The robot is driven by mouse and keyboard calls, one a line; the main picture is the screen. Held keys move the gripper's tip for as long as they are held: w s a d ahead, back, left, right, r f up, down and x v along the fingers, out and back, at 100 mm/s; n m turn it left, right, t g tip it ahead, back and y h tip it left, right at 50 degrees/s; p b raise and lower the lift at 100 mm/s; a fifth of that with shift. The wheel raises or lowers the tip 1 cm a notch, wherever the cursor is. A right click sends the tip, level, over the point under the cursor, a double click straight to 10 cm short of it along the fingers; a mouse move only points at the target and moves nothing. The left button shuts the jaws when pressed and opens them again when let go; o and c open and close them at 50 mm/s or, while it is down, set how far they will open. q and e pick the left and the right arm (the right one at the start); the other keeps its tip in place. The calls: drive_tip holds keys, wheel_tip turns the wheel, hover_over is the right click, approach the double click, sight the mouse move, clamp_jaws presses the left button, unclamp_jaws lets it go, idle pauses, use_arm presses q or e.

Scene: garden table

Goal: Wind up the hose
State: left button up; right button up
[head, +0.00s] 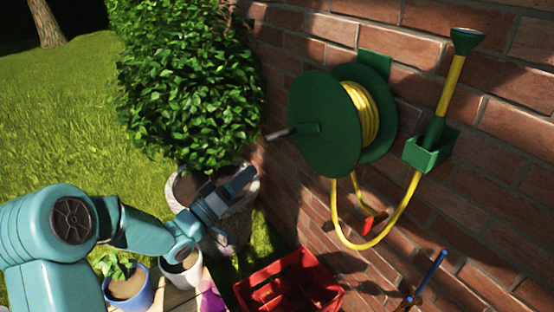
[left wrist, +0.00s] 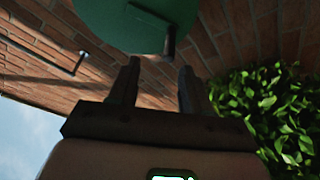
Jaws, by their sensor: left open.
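The green hose reel (head: 325,125) is mounted on the brick wall, with yellow hose (head: 362,112) coiled on its drum. A loop of hose hangs below it and runs up to a green-headed sprayer (head: 456,75) in a green wall holder (head: 430,149). The reel's dark crank grip (head: 281,134) sticks out to the left. My left gripper (head: 228,182) is open and empty, below and left of the grip. In the left wrist view, the crank grip (left wrist: 170,42) shows just beyond the open fingers (left wrist: 157,78), in front of the reel disc (left wrist: 112,22). My right gripper is out of view.
A leafy bush (head: 185,80) in a stone planter (head: 240,218) stands behind my left gripper. A red crate (head: 290,285) and small pots (head: 128,285) sit below. A red fitting (head: 373,222) shows near the hose. A blue-handled object (head: 432,268) is at lower right.

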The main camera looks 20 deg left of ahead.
sight(276, 136)
use_arm(q)
drive_tip(key=shift+t+y, duration=0.3)
drive_tip(key=x, duration=0.5)
drive_tip(key=a+x, duration=0.1)
drive_tip(key=x, duration=0.4)
drive_tip(key=w+a+x, duration=0.1)
drive_tip(key=x, duration=0.3)
drive_tip(key=shift+w+d+f, duration=0.15)
drive_tip(key=shift+w+f, duration=0.05)
drive_tip(key=shift+w, duration=0.15)
drive_tip(key=shift+c, duration=0.3)
clamp_jaws()
